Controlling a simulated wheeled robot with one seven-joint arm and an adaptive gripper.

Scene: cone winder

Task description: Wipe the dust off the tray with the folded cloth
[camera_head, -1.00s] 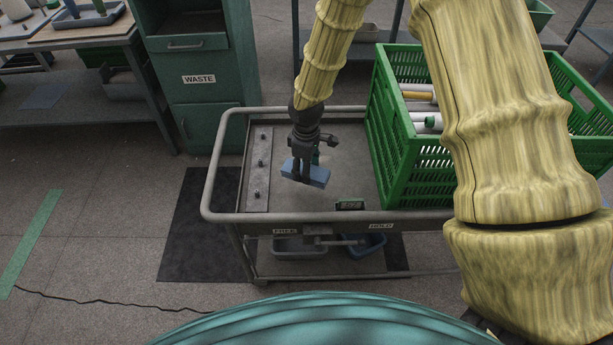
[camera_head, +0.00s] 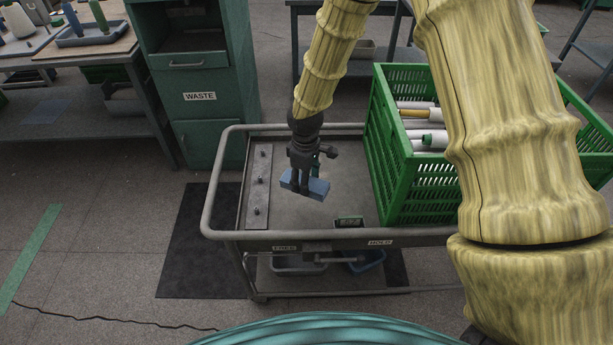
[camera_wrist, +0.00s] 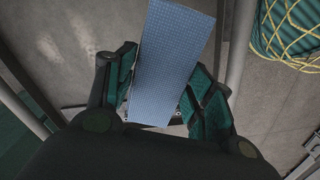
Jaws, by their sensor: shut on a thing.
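The folded cloth is a blue block-like pad (camera_head: 316,189) held in my gripper (camera_head: 302,186). My gripper is shut on it, pointing down over the grey cart top, which is the tray-like surface with a raised rail (camera_head: 222,178). In the wrist view the blue cloth (camera_wrist: 172,62) shows a fine grid pattern and sits between the green finger pads. I cannot tell whether the cloth touches the surface. Pale smudges show on a grey surface in the wrist view; I cannot tell clearly whether they are dust.
A green crate (camera_head: 432,190) with white and yellow tubes fills the cart's right side. A metal strip with knobs (camera_head: 259,187) lies at its left. A small dark display box (camera_head: 349,222) sits at the front edge. A green WASTE cabinet (camera_head: 205,97) stands behind left.

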